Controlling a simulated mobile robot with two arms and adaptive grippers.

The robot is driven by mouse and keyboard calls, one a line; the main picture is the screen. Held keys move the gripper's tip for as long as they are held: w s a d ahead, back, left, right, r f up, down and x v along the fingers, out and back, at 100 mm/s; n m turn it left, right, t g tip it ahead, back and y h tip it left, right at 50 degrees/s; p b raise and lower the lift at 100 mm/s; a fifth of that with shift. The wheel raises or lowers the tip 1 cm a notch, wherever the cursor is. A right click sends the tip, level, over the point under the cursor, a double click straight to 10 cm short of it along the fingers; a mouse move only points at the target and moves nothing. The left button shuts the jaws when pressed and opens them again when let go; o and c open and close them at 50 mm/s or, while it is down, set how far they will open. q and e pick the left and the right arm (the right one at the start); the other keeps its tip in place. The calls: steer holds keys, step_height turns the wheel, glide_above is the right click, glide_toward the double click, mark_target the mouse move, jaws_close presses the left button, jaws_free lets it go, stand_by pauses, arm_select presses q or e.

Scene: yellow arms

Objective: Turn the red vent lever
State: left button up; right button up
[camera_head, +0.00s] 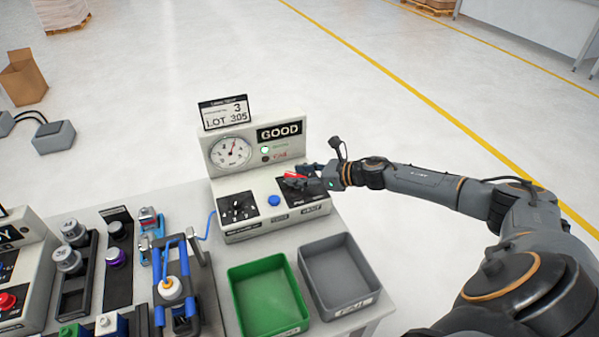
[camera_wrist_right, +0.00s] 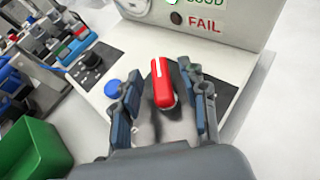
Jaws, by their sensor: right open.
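The red vent lever (camera_head: 296,176) is on the sloped front panel of the white test console (camera_head: 255,226), right of a blue button (camera_head: 274,200). My right gripper (camera_head: 303,180) is at the lever and partly hides it in the head view. In the right wrist view, the red lever (camera_wrist_right: 164,84) lies between the two open fingers of my right gripper (camera_wrist_right: 163,105). A gap shows on each side, so the fingers look apart from it. The lever tilts slightly in that view. My left gripper is not in view.
The console carries a round gauge (camera_head: 230,152), a GOOD sign (camera_head: 279,132) and a black dial (camera_head: 237,208). A green bin (camera_head: 236,314) and a grey FAIL bin (camera_head: 308,292) stand in front. A blue clamp fixture (camera_head: 188,262) is to the left.

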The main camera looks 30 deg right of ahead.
jaws_close()
stand_by(0.4)
